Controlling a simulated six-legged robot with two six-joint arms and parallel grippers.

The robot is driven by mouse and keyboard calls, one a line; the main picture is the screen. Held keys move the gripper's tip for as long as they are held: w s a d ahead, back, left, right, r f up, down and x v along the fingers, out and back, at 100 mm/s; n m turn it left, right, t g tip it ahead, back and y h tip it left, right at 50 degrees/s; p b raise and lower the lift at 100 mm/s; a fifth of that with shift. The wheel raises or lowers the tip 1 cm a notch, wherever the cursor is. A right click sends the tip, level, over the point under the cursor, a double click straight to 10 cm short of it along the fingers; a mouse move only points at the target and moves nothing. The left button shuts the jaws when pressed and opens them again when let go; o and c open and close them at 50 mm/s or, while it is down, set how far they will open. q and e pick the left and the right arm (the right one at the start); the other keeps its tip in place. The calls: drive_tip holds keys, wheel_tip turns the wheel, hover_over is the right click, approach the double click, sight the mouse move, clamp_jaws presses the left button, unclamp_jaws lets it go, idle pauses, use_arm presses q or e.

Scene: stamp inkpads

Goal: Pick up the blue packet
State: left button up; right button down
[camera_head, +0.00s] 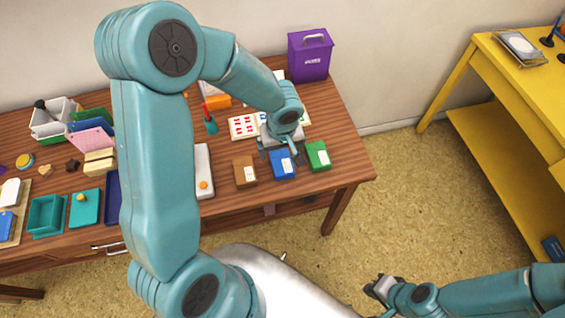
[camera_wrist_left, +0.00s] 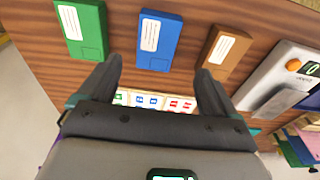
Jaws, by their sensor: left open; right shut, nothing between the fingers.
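The blue packet (camera_head: 283,164) lies on the wooden table near its front edge, with a white label. It lies between a brown packet (camera_head: 245,171) and a green packet (camera_head: 318,155). In the left wrist view the blue packet (camera_wrist_left: 159,40) is just beyond the fingertips and lines up with the gap between them. My left gripper (camera_head: 284,150) is over the table at the back end of the blue packet, open and empty, pointing down; its fingers also show in the wrist view (camera_wrist_left: 158,70). My right gripper (camera_head: 376,291) is shut and empty, away from the table at the lower right.
A card with red and blue marks (camera_head: 242,127) lies behind the packets. A pale scale-like device (camera_head: 204,172) lies left of the brown packet. A purple box (camera_head: 310,55) stands at the back right. Several trays and blocks fill the table's left side. A yellow shelf (camera_head: 500,100) stands right.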

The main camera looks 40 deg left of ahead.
sight(282, 162)
use_arm(q)
drive_tip(key=shift+w+a+f, duration=0.1)
drive_tip(key=shift+a+f, duration=0.1)
drive_tip(key=shift+f, duration=0.8)
drive_tip(key=f, duration=0.4)
drive_tip(key=shift+w+d+f, duration=0.15)
drive_tip(key=shift+w+f, duration=0.1)
drive_tip(key=shift+w, duration=0.05)
drive_tip(key=shift+w+f, duration=0.1)
drive_tip(key=shift+f, duration=0.35)
drive_tip(key=shift+r, duration=0.1)
drive_tip(key=c, duration=1.2)
drive_tip(key=shift+o, duration=0.2)
